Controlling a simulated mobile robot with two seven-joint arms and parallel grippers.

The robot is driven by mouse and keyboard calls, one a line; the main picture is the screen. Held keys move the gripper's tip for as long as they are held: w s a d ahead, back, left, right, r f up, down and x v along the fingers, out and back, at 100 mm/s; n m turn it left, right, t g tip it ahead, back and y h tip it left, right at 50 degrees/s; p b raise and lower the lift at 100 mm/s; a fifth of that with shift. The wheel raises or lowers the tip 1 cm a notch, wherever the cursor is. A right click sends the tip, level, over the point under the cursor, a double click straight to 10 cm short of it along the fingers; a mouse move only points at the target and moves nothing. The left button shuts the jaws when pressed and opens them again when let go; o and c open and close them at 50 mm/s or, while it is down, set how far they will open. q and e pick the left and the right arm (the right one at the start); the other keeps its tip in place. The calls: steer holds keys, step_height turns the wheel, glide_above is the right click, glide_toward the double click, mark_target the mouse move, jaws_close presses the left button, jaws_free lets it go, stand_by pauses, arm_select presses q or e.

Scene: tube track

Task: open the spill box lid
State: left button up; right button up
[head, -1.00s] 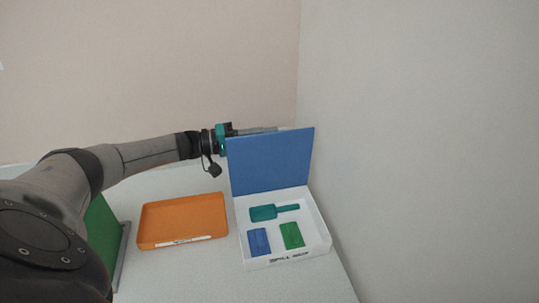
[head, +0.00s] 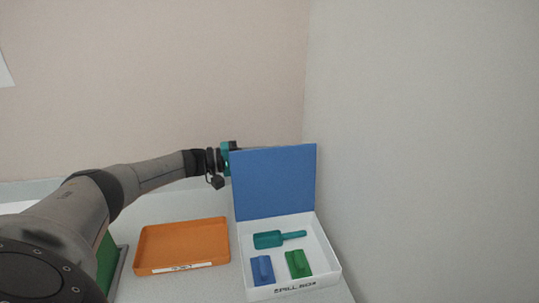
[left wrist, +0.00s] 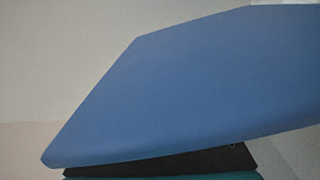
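The white spill box (head: 335,268) stands at the right end of the table with its blue lid (head: 273,182) raised, near upright at the back. Inside lie a teal scoop (head: 270,240), a blue block-like item (head: 262,270) and a green one (head: 298,263). My left gripper (head: 229,157) is at the lid's upper left edge, its fingers hidden behind the lid. In the left wrist view the lid (left wrist: 190,85) fills most of the picture, just in front of the dark gripper part (left wrist: 170,163). Contact cannot be told. My right gripper is out of view.
An orange tray (head: 181,235) with a white label lies left of the box. A green thing (head: 106,262) stands at the far left, partly behind my left arm. A wall (head: 430,150) rises close on the box's right.

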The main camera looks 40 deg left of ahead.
arm_select(q)
steer(key=o, duration=0.4)
steer(key=shift+c, duration=0.2)
steer(key=shift+a, duration=0.1)
steer(key=b+v, duration=0.1)
steer(key=v, duration=1.4)
